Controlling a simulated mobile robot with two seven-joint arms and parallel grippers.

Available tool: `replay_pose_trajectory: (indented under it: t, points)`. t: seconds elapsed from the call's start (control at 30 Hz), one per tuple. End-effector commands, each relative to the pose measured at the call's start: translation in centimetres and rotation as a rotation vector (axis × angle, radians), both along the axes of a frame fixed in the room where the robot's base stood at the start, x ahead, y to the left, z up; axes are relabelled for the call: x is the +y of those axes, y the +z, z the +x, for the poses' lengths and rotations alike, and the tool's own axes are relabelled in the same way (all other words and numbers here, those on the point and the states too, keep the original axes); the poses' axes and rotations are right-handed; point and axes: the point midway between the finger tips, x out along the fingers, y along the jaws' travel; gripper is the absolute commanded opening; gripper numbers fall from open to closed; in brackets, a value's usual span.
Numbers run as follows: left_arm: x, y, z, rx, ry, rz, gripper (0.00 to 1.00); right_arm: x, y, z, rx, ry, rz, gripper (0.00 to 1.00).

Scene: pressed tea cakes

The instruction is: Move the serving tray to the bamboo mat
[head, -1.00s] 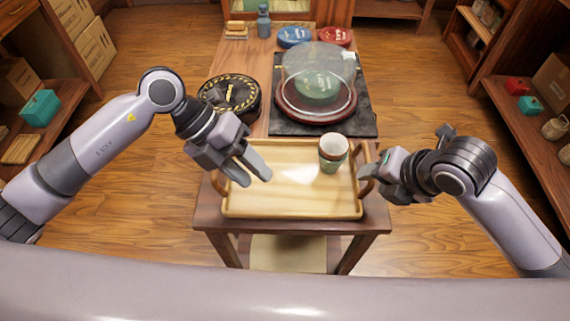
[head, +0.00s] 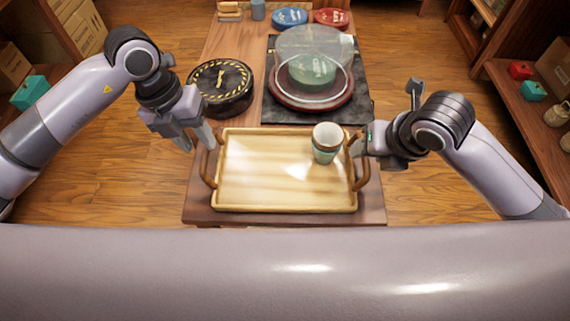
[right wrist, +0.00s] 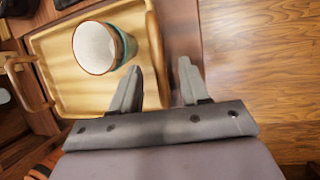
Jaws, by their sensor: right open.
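The serving tray (head: 285,200) is pale wood with a brown loop handle at each end, and lies at the table's near end in the head view. Stacked cups (head: 327,137) stand in its right part. My left gripper (head: 197,140) is open and empty beside the left handle (head: 207,172). My right gripper (head: 358,147) is at the right handle; in the right wrist view its fingers (right wrist: 158,78) are open, with the handle (right wrist: 154,42) between them. I cannot make out a bamboo mat in these frames.
Behind the tray, a dark mat (head: 360,112) bears a reddish round board (head: 283,94) with a green cake under a clear dome (head: 315,45). A black round tin (head: 221,88) stands to its left. Blue (head: 290,17) and red (head: 331,17) discs lie farther back.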

Motion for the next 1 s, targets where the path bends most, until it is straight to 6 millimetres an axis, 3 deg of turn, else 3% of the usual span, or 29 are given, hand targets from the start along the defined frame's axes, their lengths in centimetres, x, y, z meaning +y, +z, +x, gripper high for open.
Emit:
replay_pose_trajectory:
  t: [0.3, 0.7, 0.73, 0.83, 0.87, 1.0]
  points:
    - [-0.8, -4.2, -0.1, 0.002, 0.0, 0.0, 0.4, 0.8, -3.9, 1.6, 0.002, -0.001, 0.002, 0.45]
    - [-1.0, -4.9, -0.1, 0.0, -0.002, -0.001, 0.4, 0.9, -4.5, 1.9, 0.0, 0.0, 0.001, 0.45]
    - [-1.0, -4.9, -0.1, 0.0, -0.002, -0.001, 0.37, 0.9, -4.5, 1.9, 0.0, 0.0, 0.001, 0.42]
    - [-1.0, -4.9, -0.1, 0.0, -0.001, -0.001, 0.04, 0.9, -4.5, 1.9, 0.0, 0.0, 0.001, 0.1]
    - [-1.0, -4.9, -0.1, 0.0, -0.001, -0.001, 0.0, 0.9, -4.5, 1.9, 0.0, 0.0, 0.001, 0.0]
    - [-1.0, -4.9, -0.1, 0.0, -0.001, -0.001, 0.0, 0.9, -4.5, 1.9, 0.0, 0.0, 0.001, 0.0]
